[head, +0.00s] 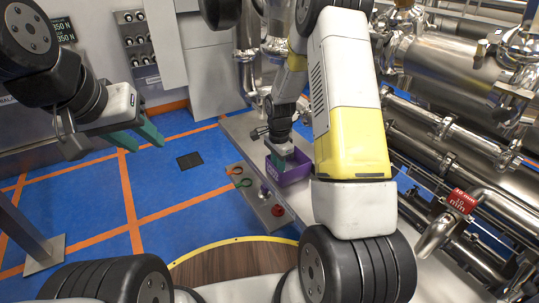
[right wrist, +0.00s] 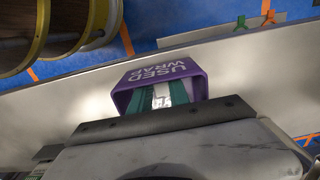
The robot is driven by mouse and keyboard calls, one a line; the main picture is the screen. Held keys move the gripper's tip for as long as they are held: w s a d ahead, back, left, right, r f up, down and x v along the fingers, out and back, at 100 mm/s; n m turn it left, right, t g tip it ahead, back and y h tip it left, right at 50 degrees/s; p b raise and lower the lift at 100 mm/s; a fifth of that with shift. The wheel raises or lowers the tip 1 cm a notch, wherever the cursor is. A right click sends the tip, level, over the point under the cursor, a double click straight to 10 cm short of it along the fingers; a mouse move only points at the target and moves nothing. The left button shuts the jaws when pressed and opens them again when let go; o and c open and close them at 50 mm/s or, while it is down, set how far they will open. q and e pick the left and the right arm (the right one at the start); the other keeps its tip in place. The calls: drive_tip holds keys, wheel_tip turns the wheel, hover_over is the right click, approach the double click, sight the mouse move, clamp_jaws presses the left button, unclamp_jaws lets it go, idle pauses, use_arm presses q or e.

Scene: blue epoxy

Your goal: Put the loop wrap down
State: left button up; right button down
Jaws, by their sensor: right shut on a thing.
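A purple bin (head: 292,174) marked "USED WRAP" stands on the grey bench; its lettered wall (right wrist: 155,72) also shows in the right wrist view. My right gripper (head: 280,160) points down into the bin. Its green fingers (right wrist: 162,95) are shut on a small pale, shiny piece, the loop wrap (right wrist: 161,98), inside the bin's walls. Whether the wrap touches the bin floor is hidden. My left gripper (head: 148,134) is open and empty, with green fingers, over the blue floor at the left.
Steel pipes (head: 450,130) crowd the right side.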

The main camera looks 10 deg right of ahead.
drive_tip(key=shift+f, duration=0.2)
drive_tip(key=c, duration=1.2)
unclamp_jaws()
drive_tip(key=shift+c, duration=0.2)
wheel_tip(320, 180, up, 20)
drive_tip(key=s+n+t, duration=0.1)
drive_tip(key=s+n, duration=0.1)
drive_tip(key=s, duration=0.1)
drive_tip(key=s+a+r+n+t+y, duration=0.1)
drive_tip(key=s+r+n+t, duration=0.1)
drive_tip(key=s+r+n, duration=0.4)
drive_tip(key=s+a+r+n+t+y, duration=0.1)
drive_tip(key=s+r+n+t, duration=0.2)
drive_tip(key=s, duration=1.2)
wheel_tip(320, 180, up, 4)
drive_tip(key=n, duration=0.3)
drive_tip(key=shift+s+r+n, duration=0.15)
drive_tip(key=shift+r+n, duration=0.1)
drive_tip(key=shift+n, duration=0.05)
drive_tip(key=shift+a, duration=0.1)
